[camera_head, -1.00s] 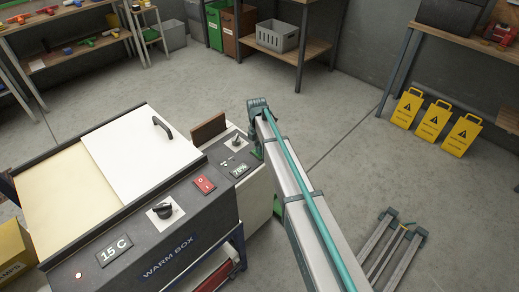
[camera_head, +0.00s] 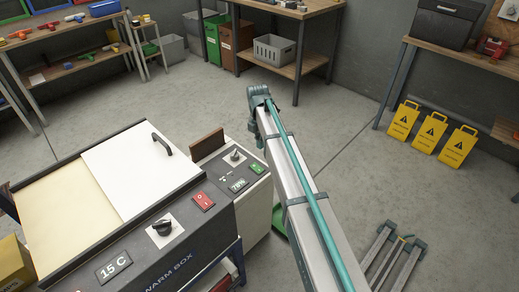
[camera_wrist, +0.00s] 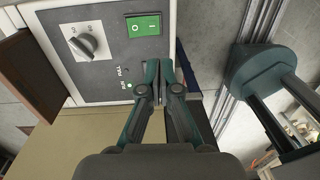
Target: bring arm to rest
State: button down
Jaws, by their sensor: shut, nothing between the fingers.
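In the wrist view my gripper (camera_wrist: 163,72) is shut, with its two dark teal fingers together and nothing between them. The fingertips show over the lower right part of a control panel (camera_wrist: 108,75), below a green rocker switch (camera_wrist: 143,26) and right of a grey knob (camera_wrist: 84,44). I cannot tell how far they are from the panel. In the head view my arm (camera_head: 299,187) reaches up from the lower right, past the right side of that panel; the fingers cannot be made out there.
The warm box (camera_head: 137,247) with its white lid (camera_head: 128,172) stands left of my arm. Yellow warning signs (camera_head: 430,132) stand at the right below a workbench (camera_head: 455,55). A metal frame (camera_head: 392,257) lies lower right. The floor (camera_head: 340,125) beyond my arm is clear.

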jog(key=shift+r, duration=0.15)
dwell(0.4)
jog(key=s+d+f+m+g+p, duration=0.1)
jog(key=s+d+f+m, duration=0.4)
jog(key=s+f+m, duration=0.65)
jog(key=s+d+f+m, duration=0.5)
jog(key=s+f+m, duration=0.5)
jog(key=s+f, duration=0.15)
jog(key=s+d+f+m+g, duration=0.1)
jog(key=s+d+f+m, duration=0.1)
jog(key=s, duration=0.9)
jog(key=s+d+f+m+g+p, duration=0.1)
jog(key=s+f, duration=0.4)
jog(key=s, duration=0.7)
jog(key=s+d+f+m+g+p, duration=0.1)
jog(key=s+d+f+m+g, duration=0.2)
jog(key=s, duration=0.8)
jog(key=shift+s+d+f, duration=0.15)
jog(key=shift+s+d, duration=0.15)
jog(key=shift+d, duration=0.6)
